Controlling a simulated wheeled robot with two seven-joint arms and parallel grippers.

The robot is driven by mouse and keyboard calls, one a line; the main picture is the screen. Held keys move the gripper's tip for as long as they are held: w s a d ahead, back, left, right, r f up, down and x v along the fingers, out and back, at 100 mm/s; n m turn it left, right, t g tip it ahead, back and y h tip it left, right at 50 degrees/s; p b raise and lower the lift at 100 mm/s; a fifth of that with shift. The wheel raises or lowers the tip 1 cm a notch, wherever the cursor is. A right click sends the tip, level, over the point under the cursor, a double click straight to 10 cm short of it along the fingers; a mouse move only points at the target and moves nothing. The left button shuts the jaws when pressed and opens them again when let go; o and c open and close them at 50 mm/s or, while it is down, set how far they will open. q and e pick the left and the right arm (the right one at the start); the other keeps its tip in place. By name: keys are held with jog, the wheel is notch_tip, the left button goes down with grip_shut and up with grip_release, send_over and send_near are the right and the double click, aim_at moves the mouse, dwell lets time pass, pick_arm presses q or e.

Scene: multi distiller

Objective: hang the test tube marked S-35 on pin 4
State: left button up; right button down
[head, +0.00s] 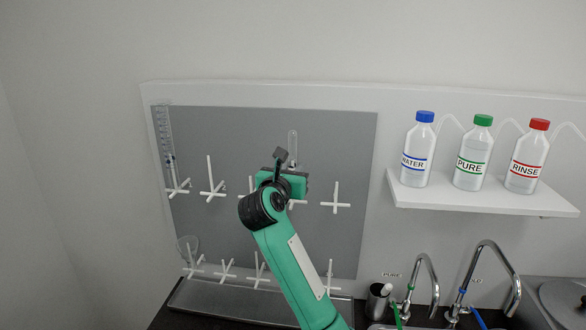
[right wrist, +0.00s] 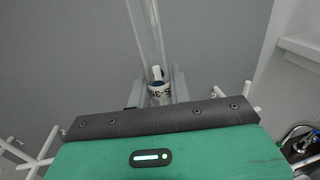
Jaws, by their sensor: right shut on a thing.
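My right gripper (head: 284,180) is in front of the grey pegboard (head: 345,135), over the upper row of pins. It is shut on a clear test tube (head: 293,143), which stands upright with its rounded end up. In the right wrist view the tube (right wrist: 147,30) rises from between the fingers (right wrist: 159,88). My left gripper is not in view.
Other white pins stand in two rows, such as the far right upper pin (head: 336,204). A graduated cylinder (head: 165,135) hangs at the upper left and a round glass piece (head: 187,247) at the lower left. A bottle shelf (head: 480,197) and taps (head: 430,275) are at the right.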

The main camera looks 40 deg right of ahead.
jog(key=shift+f+b, duration=1.3)
jog(key=shift+f, duration=0.55)
jog(key=c, duration=1.2)
grip_release()
jog(key=shift+a, duration=0.1)
jog(key=shift+s+a+f, duration=0.1)
jog(key=shift+s+a, duration=0.1)
jog(key=shift+a, duration=0.1)
jog(key=b+v, duration=0.5)
jog(key=v, duration=0.8)
